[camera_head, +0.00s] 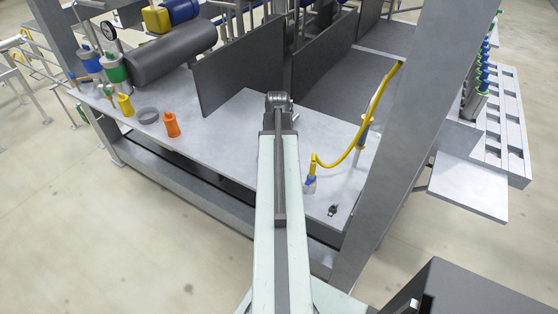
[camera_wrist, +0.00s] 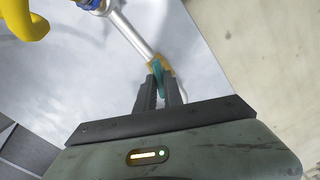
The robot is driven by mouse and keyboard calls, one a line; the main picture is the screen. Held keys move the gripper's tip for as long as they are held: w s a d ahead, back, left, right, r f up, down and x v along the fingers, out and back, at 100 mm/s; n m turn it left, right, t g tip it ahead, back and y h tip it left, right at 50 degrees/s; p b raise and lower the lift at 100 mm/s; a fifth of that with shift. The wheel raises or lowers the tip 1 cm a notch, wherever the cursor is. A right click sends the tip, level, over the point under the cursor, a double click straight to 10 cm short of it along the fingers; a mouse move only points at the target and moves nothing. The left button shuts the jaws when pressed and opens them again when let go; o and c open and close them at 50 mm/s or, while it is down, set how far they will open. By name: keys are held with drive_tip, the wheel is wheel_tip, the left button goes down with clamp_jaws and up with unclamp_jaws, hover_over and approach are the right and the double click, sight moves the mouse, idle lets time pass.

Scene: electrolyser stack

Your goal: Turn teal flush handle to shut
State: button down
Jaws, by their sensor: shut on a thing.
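The teal flush handle (camera_wrist: 158,78) shows in the wrist view, at the end of a brass-coloured fitting (camera_wrist: 153,66) on a silver pipe (camera_wrist: 131,36). My gripper (camera_wrist: 159,84) has its two dark fingers on either side of the handle and is shut on it. The fingers hide the handle's lower part, so its full angle is hard to judge. In the head view, my arm blocks the line to the gripper, and I cannot make out the handle there.
A yellow hose (camera_head: 361,145) rises from a blue fitting (camera_head: 310,182) on the grey bench (camera_head: 230,165). Dark upright panels (camera_head: 240,75) stand behind. An orange bottle (camera_head: 171,125) stands left; a grey post (camera_head: 405,130) rises at the right.

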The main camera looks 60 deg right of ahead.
drive_tip(key=m, duration=0.4)
drive_tip(key=shift+m, duration=2.3)
drive_tip(key=m, duration=0.3)
drive_tip(key=shift+m, duration=0.4)
drive_tip(key=c, duration=1.3)
unclamp_jaws()
drive_tip(key=shift+r, duration=0.1)
